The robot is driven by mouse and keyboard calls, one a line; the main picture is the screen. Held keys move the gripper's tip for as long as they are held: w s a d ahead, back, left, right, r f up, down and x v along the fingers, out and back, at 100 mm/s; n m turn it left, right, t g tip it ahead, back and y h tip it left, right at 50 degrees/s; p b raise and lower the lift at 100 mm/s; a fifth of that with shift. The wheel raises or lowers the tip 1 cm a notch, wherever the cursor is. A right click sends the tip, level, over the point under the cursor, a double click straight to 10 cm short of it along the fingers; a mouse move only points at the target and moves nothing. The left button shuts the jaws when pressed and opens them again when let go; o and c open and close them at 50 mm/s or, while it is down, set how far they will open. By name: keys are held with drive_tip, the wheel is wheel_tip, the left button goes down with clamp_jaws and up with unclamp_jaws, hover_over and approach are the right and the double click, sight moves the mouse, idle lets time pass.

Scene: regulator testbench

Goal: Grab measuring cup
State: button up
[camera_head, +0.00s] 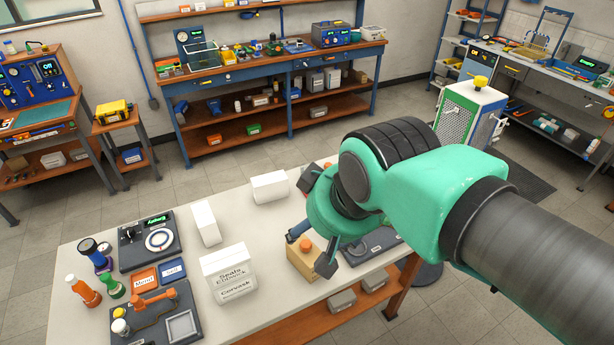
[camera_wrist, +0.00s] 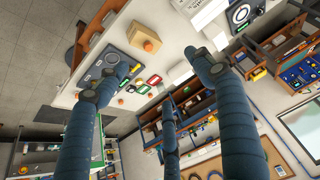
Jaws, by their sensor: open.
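I cannot make out a measuring cup for certain in either view. My gripper (camera_head: 316,232) hangs over the right part of the white worktable (camera_head: 150,222), with its fingers spread and nothing between them. In the wrist view my gripper (camera_wrist: 152,88) shows its fingers wide apart. A wooden block with an orange knob (camera_head: 300,262) stands just below the fingers; it also shows in the wrist view (camera_wrist: 138,38). My arm and gripper hide part of the table's right side.
White boxes (camera_head: 228,270) stand mid-table, near a black dial device (camera_head: 149,240). Several bottles (camera_head: 82,290) stand at the left. A dark panel (camera_head: 372,246) lies partly behind my gripper. A crowded workbench (camera_head: 270,65) lines the back wall. Floor between is clear.

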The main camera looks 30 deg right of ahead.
drive_tip(key=w+d+f, duration=0.1)
drive_tip(key=w+d, duration=0.2)
drive_tip(key=w, duration=0.7)
drive_tip(key=w+d+f+m, duration=0.1)
drive_tip(key=w+d, duration=0.2)
drive_tip(key=w, duration=0.7)
drive_tip(key=w+d+f, duration=0.1)
drive_tip(key=w+d, duration=0.3)
drive_tip(key=w, duration=0.6)
drive_tip(key=w+d+f+p, duration=0.1)
drive_tip(key=w+d+f, duration=0.7)
drive_tip(key=w+f, duration=0.2)
drive_tip(key=w+d+f+m+h, duration=0.1)
drive_tip(key=w+d+f, duration=0.6)
drive_tip(key=w+f, duration=0.3)
wheel_tip(320, 180, down, 2)
drive_tip(key=shift+w+d+f+g+p, duration=0.2)
drive_tip(key=shift+w+d+g+p, duration=0.15)
drive_tip(key=shift+w+d+g, duration=0.05)
drive_tip(key=shift+f, duration=0.1)
drive_tip(key=x, duration=0.8)
drive_tip(key=shift+f+b, duration=0.2)
drive_tip(key=shift+b, duration=0.2)
drive_tip(key=shift+w, duration=0.1)
